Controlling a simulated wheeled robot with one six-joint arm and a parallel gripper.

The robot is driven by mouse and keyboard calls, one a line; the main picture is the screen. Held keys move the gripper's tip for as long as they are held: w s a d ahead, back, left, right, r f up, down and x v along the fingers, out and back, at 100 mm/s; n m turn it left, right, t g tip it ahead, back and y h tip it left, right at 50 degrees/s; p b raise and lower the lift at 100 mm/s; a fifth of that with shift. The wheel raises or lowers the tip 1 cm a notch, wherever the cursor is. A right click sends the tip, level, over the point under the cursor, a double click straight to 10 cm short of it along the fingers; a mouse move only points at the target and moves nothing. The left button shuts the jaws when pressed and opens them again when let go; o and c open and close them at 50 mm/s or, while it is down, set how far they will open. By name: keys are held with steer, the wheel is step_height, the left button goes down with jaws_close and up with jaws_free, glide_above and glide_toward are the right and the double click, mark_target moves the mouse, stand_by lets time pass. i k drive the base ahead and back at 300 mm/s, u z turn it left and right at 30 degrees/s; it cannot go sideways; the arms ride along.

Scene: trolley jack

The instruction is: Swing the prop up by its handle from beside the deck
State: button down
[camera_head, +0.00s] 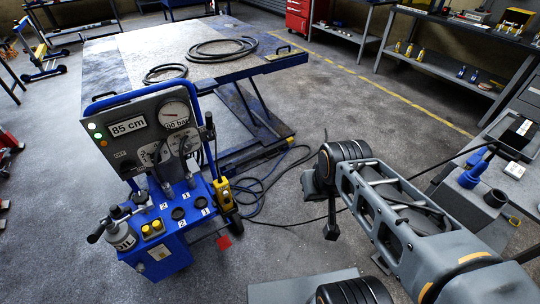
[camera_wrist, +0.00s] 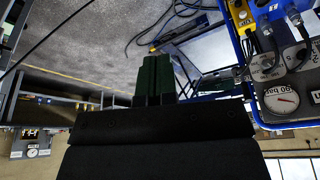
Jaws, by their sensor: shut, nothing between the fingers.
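The deck (camera_head: 135,62) is a raised worn metal plate with blue edges, left of centre in the head view. Below its near right corner a thin dark strut (camera_head: 258,103) slants down to the base frame; it may be the prop. A small yellow piece (camera_head: 289,141) shows low by the base; I cannot tell if it is the handle. My gripper (camera_head: 331,233) points down over the floor, right of the deck and apart from it. In the wrist view its dark fingers (camera_wrist: 154,80) are together and empty.
A blue control trolley (camera_head: 172,228) with a gauge and an "85 cm" display stands in front of the deck. Blue and black hoses (camera_head: 262,188) lie on the floor between it and my gripper. Coiled hoses (camera_head: 222,49) lie on the deck. Benches (camera_head: 440,70) line the back right.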

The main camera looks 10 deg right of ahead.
mark_target(264, 152)
steer(key=z, duration=0.65)
steer(key=i, duration=1.35)
steer(key=z, duration=0.45)
steer(key=i, duration=1)
steer(key=u, duration=1.05)
steer(key=i, duration=0.7)
steer(key=u, duration=1.05)
steer(key=i, duration=0.3)
steer(key=u, duration=0.2)
